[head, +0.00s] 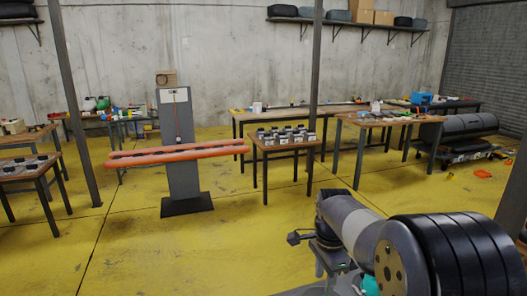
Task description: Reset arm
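My arm (370,240) shows at the lower right in the head view, with grey links, a teal part and a large black ribbed section close to the camera. It looks folded near my body. The arm stands apart from the tables and the orange tube.
A small table (287,148) holds several dark-topped items. More tables stand left and behind. Posts rise at left and centre. The yellow floor (215,245) in front is clear.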

